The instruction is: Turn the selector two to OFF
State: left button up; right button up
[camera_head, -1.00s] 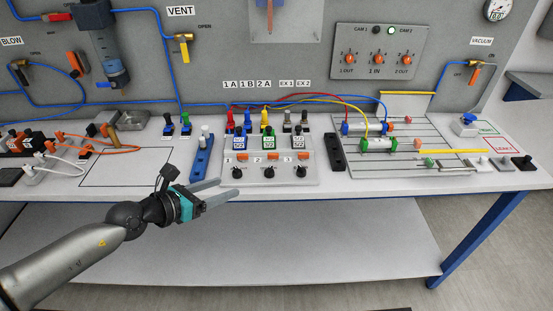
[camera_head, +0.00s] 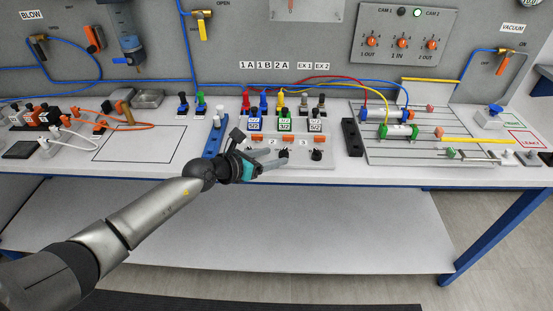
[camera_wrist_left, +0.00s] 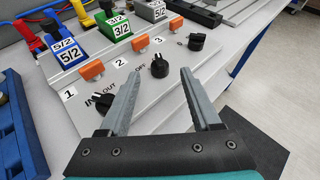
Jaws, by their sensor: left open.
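Selector two (camera_wrist_left: 159,66) is the black middle knob in the front row of the sloped grey panel (camera_wrist_left: 75,135), with an OFF mark at its left in the wrist view. A light mark on the knob points roughly up in that view; the exact setting is hard to tell. In the head view the knob (camera_head: 284,153) is partly hidden by my fingers. My left gripper (camera_head: 282,157) is open and empty. In the left wrist view its fingertips (camera_wrist_left: 160,71) lie either side of the knob's near side; I cannot tell whether they touch it. My right gripper is out of view.
Selector three (camera_wrist_left: 197,42) stands right of selector two, and selector one (camera_wrist_left: 103,102) lies left, partly behind a finger. Orange switches (camera_wrist_left: 139,45) and valve blocks (camera_wrist_left: 116,25) stand behind. A blue bar (camera_head: 215,138) lies left of the panel. The table front is clear.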

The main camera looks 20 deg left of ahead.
aim_at(284, 153)
pick_arm(q)
jog(key=shift+b+x, duration=0.4)
jog(key=shift+x, duration=0.85)
grip_shut()
